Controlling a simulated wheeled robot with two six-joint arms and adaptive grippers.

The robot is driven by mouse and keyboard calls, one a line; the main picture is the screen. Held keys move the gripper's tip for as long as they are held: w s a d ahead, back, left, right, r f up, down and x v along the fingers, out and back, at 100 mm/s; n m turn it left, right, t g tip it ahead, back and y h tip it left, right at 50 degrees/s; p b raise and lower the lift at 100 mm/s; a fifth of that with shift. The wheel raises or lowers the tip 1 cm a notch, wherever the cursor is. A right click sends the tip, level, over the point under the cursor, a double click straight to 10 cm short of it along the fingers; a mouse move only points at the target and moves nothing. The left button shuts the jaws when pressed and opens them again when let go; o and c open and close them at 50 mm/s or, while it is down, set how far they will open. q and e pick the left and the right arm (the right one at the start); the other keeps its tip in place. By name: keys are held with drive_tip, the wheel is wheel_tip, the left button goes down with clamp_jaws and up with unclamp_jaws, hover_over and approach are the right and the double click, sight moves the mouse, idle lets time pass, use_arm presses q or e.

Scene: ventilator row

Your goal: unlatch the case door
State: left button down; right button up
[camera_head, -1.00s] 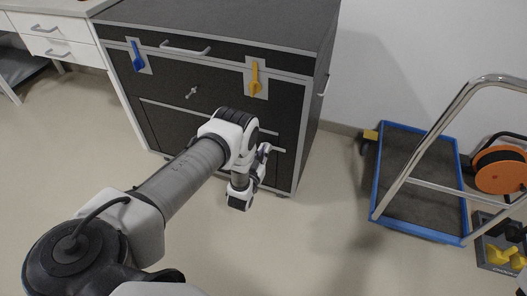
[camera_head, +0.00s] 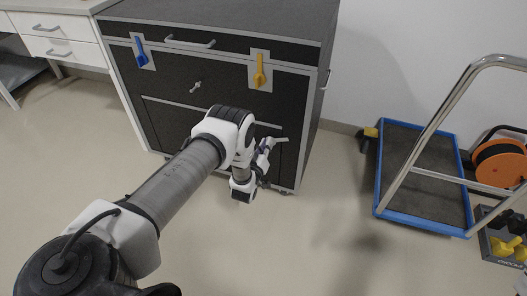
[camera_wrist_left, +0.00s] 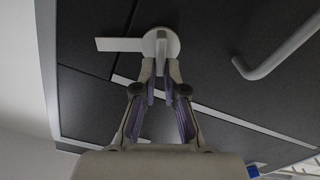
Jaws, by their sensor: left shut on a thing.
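The case (camera_head: 215,85) is a dark cabinet with grey edging, and its front door panels look closed. A silver latch with a flat lever (camera_head: 279,139) sits low at the right of the front. In the left wrist view the latch is a round boss with a flat plate (camera_wrist_left: 118,44) pointing left. My left gripper (camera_head: 264,146) is at this latch. In the wrist view its fingertips (camera_wrist_left: 160,68) are closed together on the latch's thin middle grip. My forearm hides part of the lower front. My right gripper is not in view.
The front also has a blue latch (camera_head: 141,52), a yellow latch (camera_head: 260,72), a small silver knob (camera_head: 195,87) and a top handle (camera_head: 190,42). A grey bar handle (camera_wrist_left: 278,52) is right of the gripper in the wrist view. A blue-edged trolley (camera_head: 422,225) stands right; floor between is clear.

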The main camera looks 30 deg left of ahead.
use_arm(q)
drive_tip(key=shift+s+a+f+n+b, duration=0.25)
drive_tip(key=shift+n+b, duration=0.4)
drive_tip(key=shift+n, duration=1.55)
drive_tip(key=shift+w+a+f+n+b, duration=0.25)
drive_tip(key=shift+n+b, duration=0.35)
drive_tip(key=shift+n, duration=1.6)
drive_tip(key=shift+s+f+n+b, duration=0.15)
drive_tip(key=shift+f+n+b, duration=0.35)
drive_tip(key=shift+n, duration=1.7)
drive_tip(key=shift+r, duration=0.15)
drive_tip(key=c, duration=1.2)
unclamp_jaws()
drive_tip(key=shift+c, duration=0.2)
